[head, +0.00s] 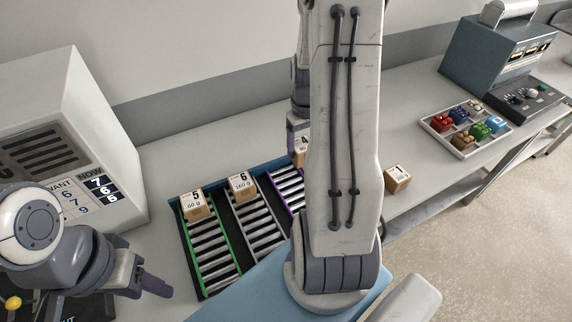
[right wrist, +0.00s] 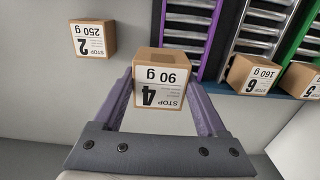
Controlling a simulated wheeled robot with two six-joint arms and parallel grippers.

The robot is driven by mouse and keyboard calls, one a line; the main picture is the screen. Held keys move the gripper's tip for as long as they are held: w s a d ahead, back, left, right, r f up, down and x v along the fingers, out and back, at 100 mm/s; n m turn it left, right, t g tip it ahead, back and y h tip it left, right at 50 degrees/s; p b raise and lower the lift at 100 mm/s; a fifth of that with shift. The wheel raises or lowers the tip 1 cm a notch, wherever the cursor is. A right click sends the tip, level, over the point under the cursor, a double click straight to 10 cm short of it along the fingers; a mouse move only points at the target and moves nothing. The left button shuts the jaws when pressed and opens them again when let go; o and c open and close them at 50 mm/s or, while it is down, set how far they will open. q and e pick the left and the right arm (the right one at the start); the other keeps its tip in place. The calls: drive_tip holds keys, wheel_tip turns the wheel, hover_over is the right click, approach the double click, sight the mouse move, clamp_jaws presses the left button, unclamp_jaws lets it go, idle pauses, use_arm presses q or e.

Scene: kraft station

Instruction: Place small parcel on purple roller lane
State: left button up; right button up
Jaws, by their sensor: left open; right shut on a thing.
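My right gripper (right wrist: 165,108) is shut on a small cardboard parcel (right wrist: 160,85) labelled 4, 90 g. In the head view this parcel (head: 300,151) shows partly behind my right arm, at the far end of the purple roller lane (head: 287,187). In the right wrist view the purple-railed lane (right wrist: 190,34) runs just beyond the parcel. I cannot tell whether the parcel touches the rollers. My left gripper (head: 154,287) is open and empty at the lower left, away from the lanes.
Parcel 5 (head: 194,205) sits on the green lane (head: 213,255), parcel 6 (head: 242,187) on the middle lane (head: 255,232). Another parcel (head: 397,179) stands on the counter at right. A tray of coloured items (head: 440,140) and a display machine (head: 60,140) flank the area.

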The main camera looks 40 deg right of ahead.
drive_tip(key=a+f, duration=0.1)
drive_tip(key=w+a+f, duration=0.2)
drive_tip(key=a, duration=0.1)
drive_tip(key=shift+w+p, duration=0.1)
drive_tip(key=shift+p, duration=0.3)
wheel_tip(320, 180, down, 4)
drive_tip(key=shift+r+p, duration=0.2)
drive_tip(key=shift+p, duration=0.3)
drive_tip(key=shift+f, duration=0.15)
drive_tip(key=shift+f, duration=0.2)
drive_tip(key=o, duration=1.5)
drive_tip(key=shift+r, duration=0.1)
